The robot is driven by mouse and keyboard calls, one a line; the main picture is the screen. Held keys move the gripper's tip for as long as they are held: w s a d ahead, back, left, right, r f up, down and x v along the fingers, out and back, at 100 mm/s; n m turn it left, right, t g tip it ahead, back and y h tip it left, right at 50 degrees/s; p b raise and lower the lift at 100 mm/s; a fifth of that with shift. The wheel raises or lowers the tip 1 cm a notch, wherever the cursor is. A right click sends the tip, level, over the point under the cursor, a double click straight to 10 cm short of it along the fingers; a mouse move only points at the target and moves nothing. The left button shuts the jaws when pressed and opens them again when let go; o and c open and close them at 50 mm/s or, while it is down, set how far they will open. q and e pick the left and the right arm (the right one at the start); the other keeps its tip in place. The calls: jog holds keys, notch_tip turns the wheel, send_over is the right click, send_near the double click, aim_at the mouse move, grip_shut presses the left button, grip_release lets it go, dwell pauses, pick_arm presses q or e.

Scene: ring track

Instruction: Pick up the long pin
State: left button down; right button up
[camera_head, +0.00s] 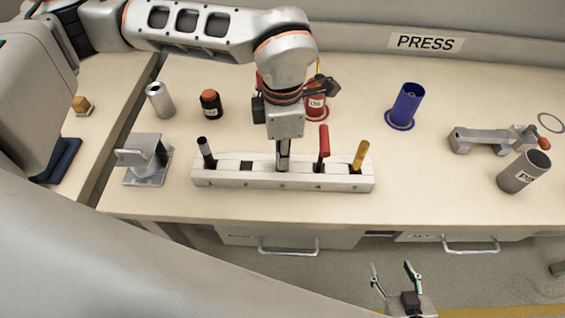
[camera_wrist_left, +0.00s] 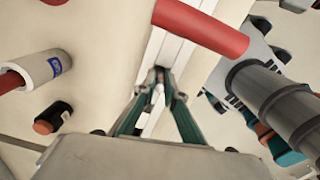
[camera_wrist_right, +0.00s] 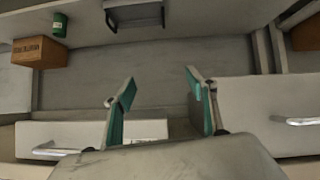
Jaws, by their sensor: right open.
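A white rack (camera_head: 215,180) with numbered slots stands near the bench's front edge. My left gripper (camera_head: 283,160) points straight down at its middle slot. In the left wrist view the left fingertips (camera_wrist_left: 159,82) are drawn close together on a thin pale piece (camera_wrist_left: 158,98), which I take for the long pin; most of it is hidden. A black-and-grey pin (camera_head: 206,150) leans in the left end slot. A red-handled pin (camera_head: 324,142) and a yellow-topped pin (camera_head: 360,156) stand to the right. My right gripper (camera_head: 392,268) is open and empty in front of the bench.
A grey metal stand (camera_head: 146,160) is left of the rack. A silver can (camera_head: 160,100), an orange-capped black jar (camera_head: 210,103), and a blue cylinder (camera_head: 406,105) stand behind. A grey fixture (camera_head: 485,140) and a grey cup (camera_head: 522,172) are at the right. Drawers with handles (camera_head: 288,252) are below.

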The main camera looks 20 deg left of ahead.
pick_arm(q)
jog(key=shift+r, duration=0.15)
notch_tip(320, 180, up, 20)
jog(key=p, duration=0.1)
dwell(0.6)
dwell(1.0)
